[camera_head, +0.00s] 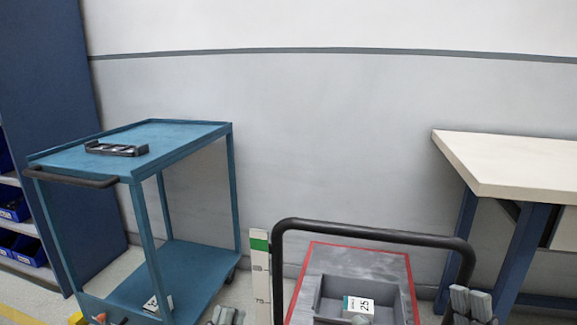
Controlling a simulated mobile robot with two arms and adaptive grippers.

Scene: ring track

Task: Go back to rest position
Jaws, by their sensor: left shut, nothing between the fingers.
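My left gripper (228,316) shows at the bottom edge, left of the black handle. Only its grey fingertips are in the picture; they are shut with nothing between them. My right gripper (470,304) shows at the lower right, by the right end of the black handle. Its grey fingertips are close together, but I cannot tell whether they are open or shut. Most of both arms is out of the picture.
A blue cart (180,150) with a dark tray (116,149) on top stands at left. A black handle (370,233) arches around a red-edged grey surface (335,262) holding a grey bin (392,300). A workbench (510,165) stands at right. Blue bins (30,252) are far left.

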